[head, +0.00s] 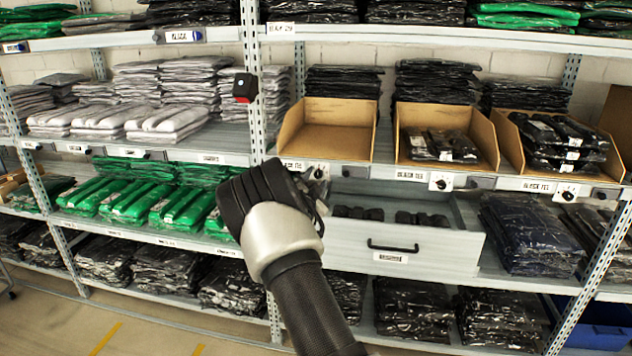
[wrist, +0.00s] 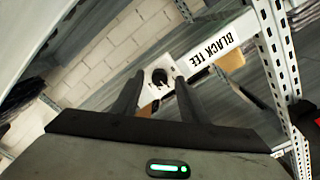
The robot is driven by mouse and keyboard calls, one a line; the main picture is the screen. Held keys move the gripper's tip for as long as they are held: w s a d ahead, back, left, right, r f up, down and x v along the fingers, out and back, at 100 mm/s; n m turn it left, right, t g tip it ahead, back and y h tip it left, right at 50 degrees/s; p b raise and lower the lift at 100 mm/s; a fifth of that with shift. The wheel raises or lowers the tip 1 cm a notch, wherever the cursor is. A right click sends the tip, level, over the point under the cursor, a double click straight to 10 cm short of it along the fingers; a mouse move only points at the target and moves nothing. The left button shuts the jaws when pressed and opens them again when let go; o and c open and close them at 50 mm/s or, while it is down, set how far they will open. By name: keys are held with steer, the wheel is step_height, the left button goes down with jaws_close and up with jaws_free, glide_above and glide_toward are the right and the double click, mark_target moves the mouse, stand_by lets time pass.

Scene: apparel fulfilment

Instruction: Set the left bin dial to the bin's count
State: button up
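The left bin (head: 328,148) is an open cardboard bin on the middle shelf, and it looks empty. Its dial (head: 319,170) is on the shelf edge below it, partly hidden by my gripper in the head view. My gripper (head: 312,184) is raised to the shelf edge. In the wrist view the dial is a black knob (wrist: 158,79) on a white plate, beside a "BLACK TEE" label (wrist: 212,47). My open gripper (wrist: 157,84) has one finger on each side of the knob, with gaps showing. I cannot tell whether the fingertips reach past the knob's face.
A middle bin (head: 402,148) and a right bin (head: 514,150) hold black packs, each with its own dial below. An open grey drawer (head: 345,236) juts out below the left and middle bins. A perforated upright post (head: 254,90) stands left of the left bin.

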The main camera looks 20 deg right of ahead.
steer(key=shift+w+d, duration=0.1)
steer(key=shift+d, duration=0.05)
jaws_close()
